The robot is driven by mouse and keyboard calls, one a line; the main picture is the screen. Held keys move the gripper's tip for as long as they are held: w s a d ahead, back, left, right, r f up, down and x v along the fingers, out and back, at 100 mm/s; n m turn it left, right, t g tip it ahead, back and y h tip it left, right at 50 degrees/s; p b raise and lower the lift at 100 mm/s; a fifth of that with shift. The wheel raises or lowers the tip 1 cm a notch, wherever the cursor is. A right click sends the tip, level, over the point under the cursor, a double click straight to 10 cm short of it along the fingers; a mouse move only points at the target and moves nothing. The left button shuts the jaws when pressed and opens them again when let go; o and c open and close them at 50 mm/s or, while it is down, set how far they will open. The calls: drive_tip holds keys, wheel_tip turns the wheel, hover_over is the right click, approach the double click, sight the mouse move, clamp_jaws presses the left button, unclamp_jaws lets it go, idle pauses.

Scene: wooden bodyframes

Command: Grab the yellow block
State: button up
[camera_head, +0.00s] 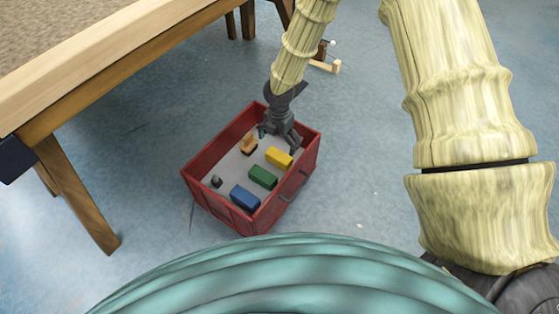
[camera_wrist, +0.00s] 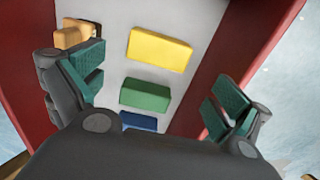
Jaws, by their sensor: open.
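The yellow block (camera_head: 279,157) lies in a red box (camera_head: 219,149) on the floor, near the box's upper right side. In the wrist view the yellow block (camera_wrist: 160,48) lies flat on the pale box bottom, ahead of and between the two fingers. My gripper (camera_head: 279,139) is inside the box's outline, just above and beside the yellow block. In the wrist view my gripper (camera_wrist: 157,95) has its fingers wide apart with nothing between the pads. No contact with the yellow block shows.
A green block (camera_head: 263,177) and a blue block (camera_head: 245,198) lie in a row with the yellow one. An orange-tan object (camera_head: 249,144) and a small dark object (camera_head: 216,181) are also in the box. A wooden table (camera_head: 112,62) stands at the left.

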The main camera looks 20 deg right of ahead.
sight(279, 154)
wheel_tip(279, 154, down, 4)
drive_tip(key=shift+f+b, duration=0.1)
drive_tip(key=shift+b, duration=0.65)
drive_tip(key=f+b, duration=0.2)
drive_tip(key=f, duration=0.1)
drive_tip(key=f+b, duration=0.2)
drive_tip(key=shift+w+d, duration=0.15)
drive_tip(key=shift+w, duration=0.2)
drive_tip(key=shift+r, duration=0.1)
drive_tip(key=shift+c, duration=0.2)
drive_tip(key=c, duration=0.8)
